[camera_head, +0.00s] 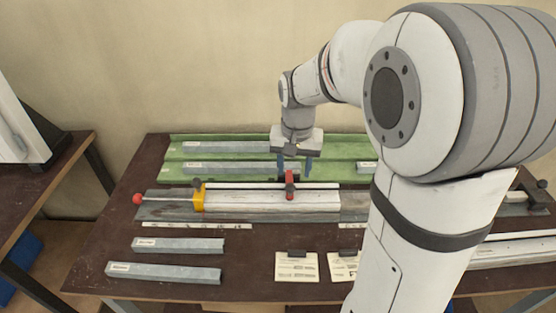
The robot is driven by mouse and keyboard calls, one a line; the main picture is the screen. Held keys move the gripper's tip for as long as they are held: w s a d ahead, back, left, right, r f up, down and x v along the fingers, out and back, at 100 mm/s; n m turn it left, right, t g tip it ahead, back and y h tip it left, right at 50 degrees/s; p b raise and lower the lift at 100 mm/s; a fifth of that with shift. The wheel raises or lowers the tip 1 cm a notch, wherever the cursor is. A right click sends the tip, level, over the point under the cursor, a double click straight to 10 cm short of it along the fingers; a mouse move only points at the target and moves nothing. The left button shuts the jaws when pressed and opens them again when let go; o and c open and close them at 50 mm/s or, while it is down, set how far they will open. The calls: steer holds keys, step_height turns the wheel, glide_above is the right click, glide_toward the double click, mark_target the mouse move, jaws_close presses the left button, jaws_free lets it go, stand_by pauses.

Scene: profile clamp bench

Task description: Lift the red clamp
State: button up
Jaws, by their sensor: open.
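The red clamp (290,186) is a small red piece upright on the pale profile fixture (255,201), near the middle of the bench. My gripper (293,167) is open, pointing down, with its two dark fingers just above or behind the clamp. The fingers appear apart on either side of the clamp's top. I cannot tell from this single view whether they touch it. The left end of the fixture has a yellow block (198,197) and a rod with a red knob (138,199).
A green rack (230,170) with grey bars stands behind the fixture. Two grey bars (178,245) (164,272) and labelled cards (297,266) lie in front. My arm hides the bench's right part. A second table (50,165) stands at left.

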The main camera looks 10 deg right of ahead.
mark_target(290, 184)
steer(key=shift+m+g, duration=0.3)
steer(key=w+f, duration=0.3)
steer(key=shift+f+b, duration=0.2)
steer(key=shift+b, duration=0.1)
step_height(290, 184, down, 8)
steer(key=shift+r, duration=0.1)
jaws_close()
steer(key=shift+p, duration=0.3)
